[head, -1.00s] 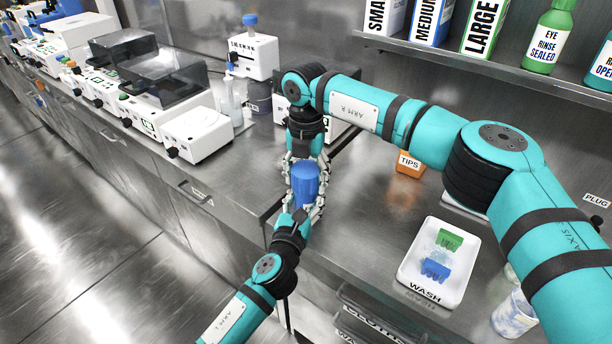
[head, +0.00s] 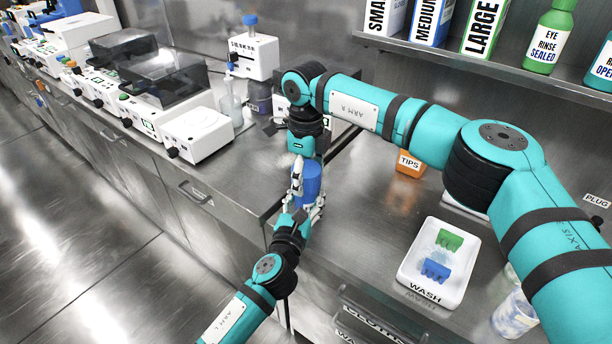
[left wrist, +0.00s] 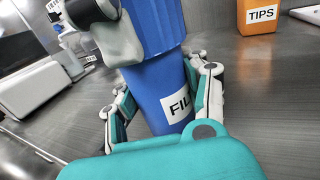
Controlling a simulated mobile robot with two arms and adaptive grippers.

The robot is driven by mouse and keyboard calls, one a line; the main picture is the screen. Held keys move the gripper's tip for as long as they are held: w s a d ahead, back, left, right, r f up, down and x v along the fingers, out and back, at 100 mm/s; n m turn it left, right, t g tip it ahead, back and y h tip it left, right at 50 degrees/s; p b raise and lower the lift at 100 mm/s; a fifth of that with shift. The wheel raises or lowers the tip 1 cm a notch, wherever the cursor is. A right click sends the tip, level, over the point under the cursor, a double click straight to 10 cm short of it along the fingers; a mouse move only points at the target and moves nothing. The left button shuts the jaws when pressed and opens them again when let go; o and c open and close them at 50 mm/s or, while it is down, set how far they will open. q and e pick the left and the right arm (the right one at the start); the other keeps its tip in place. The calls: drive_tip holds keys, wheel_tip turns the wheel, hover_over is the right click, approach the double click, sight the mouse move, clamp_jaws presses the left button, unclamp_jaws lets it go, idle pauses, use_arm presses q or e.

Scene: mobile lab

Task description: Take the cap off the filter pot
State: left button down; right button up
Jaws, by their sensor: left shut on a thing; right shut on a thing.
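The blue filter pot (head: 310,202) stands upright near the bench's front edge, partly hidden by fingers. In the left wrist view its body (left wrist: 158,88) shows a white label reading "FIL". Its blue ribbed cap (head: 314,173) sits on top with no clear gap; it also shows in the left wrist view (left wrist: 155,25). My left gripper (head: 304,207) is shut around the pot's body from the front, one finger on each side. My right gripper (head: 304,175) points down from above and is shut on the cap; one grey finger (left wrist: 118,40) shows in the left wrist view.
A white WASH tray (head: 408,265) with green and blue pieces lies to the right. An orange TIPS box (head: 410,163) stands behind it. A white machine (head: 196,134) and a bottle (head: 230,106) stand at the left. A shelf (head: 480,62) hangs at the back right.

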sight(306, 168)
drive_tip(key=shift+r, duration=0.1)
idle(0.6)
drive_tip(key=shift+r, duration=1)
drive_tip(key=shift+r, duration=2.05)
use_arm(q)
drive_tip(key=c, duration=0.6)
unclamp_jaws()
drive_tip(key=shift+o, duration=0.2)
